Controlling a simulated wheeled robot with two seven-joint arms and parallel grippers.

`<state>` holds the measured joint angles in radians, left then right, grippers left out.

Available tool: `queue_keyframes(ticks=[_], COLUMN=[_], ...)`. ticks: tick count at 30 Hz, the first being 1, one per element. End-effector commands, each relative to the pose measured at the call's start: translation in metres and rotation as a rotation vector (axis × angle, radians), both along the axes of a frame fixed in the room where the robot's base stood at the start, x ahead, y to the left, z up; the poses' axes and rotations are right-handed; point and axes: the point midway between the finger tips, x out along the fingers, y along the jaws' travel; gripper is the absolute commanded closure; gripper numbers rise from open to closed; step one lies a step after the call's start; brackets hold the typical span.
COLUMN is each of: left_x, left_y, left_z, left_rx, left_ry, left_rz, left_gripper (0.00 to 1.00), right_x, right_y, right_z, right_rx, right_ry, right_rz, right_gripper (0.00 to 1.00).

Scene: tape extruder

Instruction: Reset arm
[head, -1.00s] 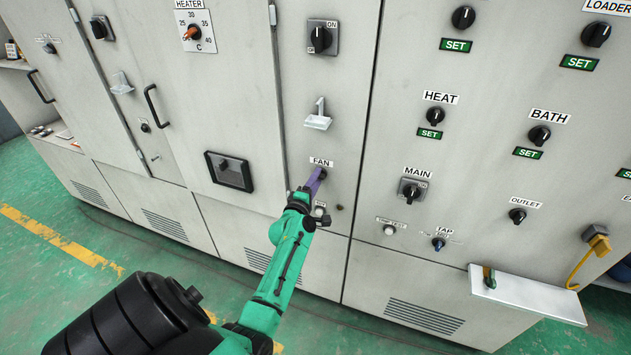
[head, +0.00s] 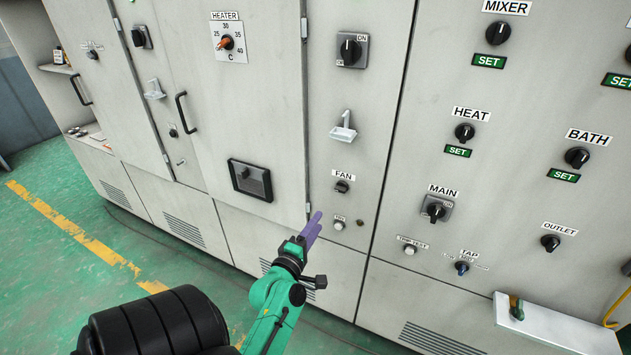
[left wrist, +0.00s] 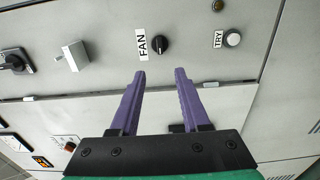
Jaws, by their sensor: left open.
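My left gripper (head: 314,226) has purple fingers on a green arm and stands in front of the cabinet, below and left of the FAN knob. In the left wrist view its two fingers (left wrist: 160,80) are apart with nothing between them. The black FAN knob (head: 342,187) sits on the panel under its label, clear of the fingers; in the left wrist view the knob (left wrist: 162,45) lies just beyond the fingertips. My right gripper is in neither view.
The grey cabinet front carries several knobs, including MAIN (head: 435,212), HEAT (head: 464,132) and the HEATER dial (head: 227,43). A white TRY button (head: 339,225) sits below FAN. A white ledge (head: 550,325) juts out at lower right. Green floor (head: 70,290) is open at left.

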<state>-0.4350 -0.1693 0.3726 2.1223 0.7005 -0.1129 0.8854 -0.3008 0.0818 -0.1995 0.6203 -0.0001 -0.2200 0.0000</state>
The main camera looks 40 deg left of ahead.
Motion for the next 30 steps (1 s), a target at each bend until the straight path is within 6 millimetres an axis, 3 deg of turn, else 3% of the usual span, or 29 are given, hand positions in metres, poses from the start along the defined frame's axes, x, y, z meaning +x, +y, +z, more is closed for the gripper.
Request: queue_keyframes(ticks=[13,15,17,20,23,24,26,27,29,30], left_x=[0.001,0.002,0.005,0.007,-0.004,-0.015,-0.037,-0.055,-0.089,-0.116], left_y=[0.000,-0.003,-0.010,-0.034,-0.072,-0.087,-0.109,-0.122,-0.138,-0.146], left_z=[0.000,-0.008,-0.027,-0.092,-0.177,-0.211,-0.259,-0.290,-0.333,-0.359], left_rx=[0.001,0.009,0.030,0.118,0.267,0.338,0.447,0.526,0.649,0.734], left_ry=[0.001,0.021,0.072,0.242,0.471,0.561,0.693,0.776,0.896,0.971], left_rz=[-0.001,-0.008,-0.028,-0.105,-0.247,-0.317,-0.435,-0.521,-0.662,-0.764], left_gripper=[0.54,0.54,0.54,0.54,0.54,0.54,0.54,0.54,0.54,0.54], right_x=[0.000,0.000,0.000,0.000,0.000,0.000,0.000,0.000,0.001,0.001], right_y=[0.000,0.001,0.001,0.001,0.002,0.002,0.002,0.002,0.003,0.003], right_z=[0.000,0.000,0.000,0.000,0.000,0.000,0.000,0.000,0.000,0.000], right_rx=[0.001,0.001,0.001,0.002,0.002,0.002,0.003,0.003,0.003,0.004], right_ry=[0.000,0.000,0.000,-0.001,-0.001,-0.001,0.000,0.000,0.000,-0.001], right_rz=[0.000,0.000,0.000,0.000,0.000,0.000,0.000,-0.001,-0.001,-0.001], right_gripper=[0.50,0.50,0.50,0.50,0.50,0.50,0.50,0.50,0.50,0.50])
